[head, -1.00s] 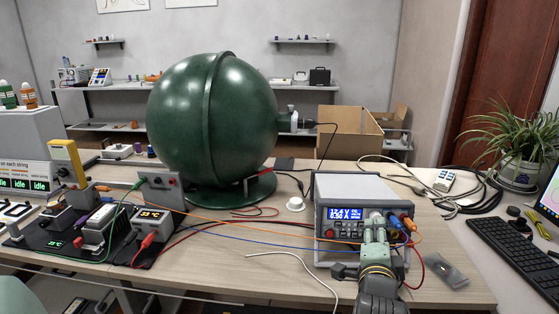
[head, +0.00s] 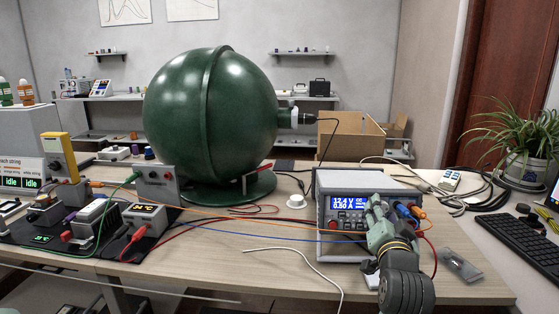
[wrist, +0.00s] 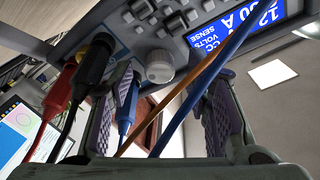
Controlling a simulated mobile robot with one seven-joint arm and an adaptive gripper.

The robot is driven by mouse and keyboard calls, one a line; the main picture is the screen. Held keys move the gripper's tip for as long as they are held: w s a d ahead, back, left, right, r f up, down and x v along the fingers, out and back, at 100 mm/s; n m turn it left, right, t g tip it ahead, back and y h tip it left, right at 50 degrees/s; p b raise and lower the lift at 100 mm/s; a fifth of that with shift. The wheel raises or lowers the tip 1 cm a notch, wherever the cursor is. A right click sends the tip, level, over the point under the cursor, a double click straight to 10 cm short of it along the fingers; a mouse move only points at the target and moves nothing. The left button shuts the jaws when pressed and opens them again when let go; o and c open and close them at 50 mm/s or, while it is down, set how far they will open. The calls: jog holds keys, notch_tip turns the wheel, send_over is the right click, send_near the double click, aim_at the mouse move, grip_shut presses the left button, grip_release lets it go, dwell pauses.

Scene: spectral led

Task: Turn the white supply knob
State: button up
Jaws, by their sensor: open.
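The power supply (head: 362,184) stands on the right of the desk, its blue display lit with white digits. My gripper (head: 378,210) is at the right part of its front panel, in front of the controls. In the wrist view a white ribbed knob (wrist: 160,67) sits on the panel, ahead of and between my two fingers (wrist: 172,95). The gripper is open, and the fingers look apart from the knob. In the head view my gripper hides this part of the panel, and I cannot make out the knob there.
Red (wrist: 60,92), black (wrist: 95,62) and blue (wrist: 127,100) plugs sit close by my left finger. An orange cable (wrist: 180,95) and a blue cable (wrist: 195,92) cross between the fingers. A large green sphere (head: 205,115) stands left.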

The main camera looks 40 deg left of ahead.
jog(key=b+v, duration=0.5)
jog(key=v, duration=0.6)
jog(key=s+a+r+n+y+p, duration=0.3)
jog(key=s+a+r+n+y, duration=0.2)
jog(key=r, duration=0.6)
jog(key=s+a+r+n+g+y+p, duration=0.1)
jog(key=s+a+r+n+y+p, duration=0.3)
jog(key=s+r, duration=0.7)
jog(key=shift+s+a+r+n+y, duration=0.4)
jog(key=shift+a+n+y, duration=0.6)
jog(key=shift+a+y, duration=1.4)
jog(key=shift+w+a+r+h, duration=0.1)
jog(key=shift+w+a+h, duration=0.05)
jog(key=shift+a+h, duration=0.2)
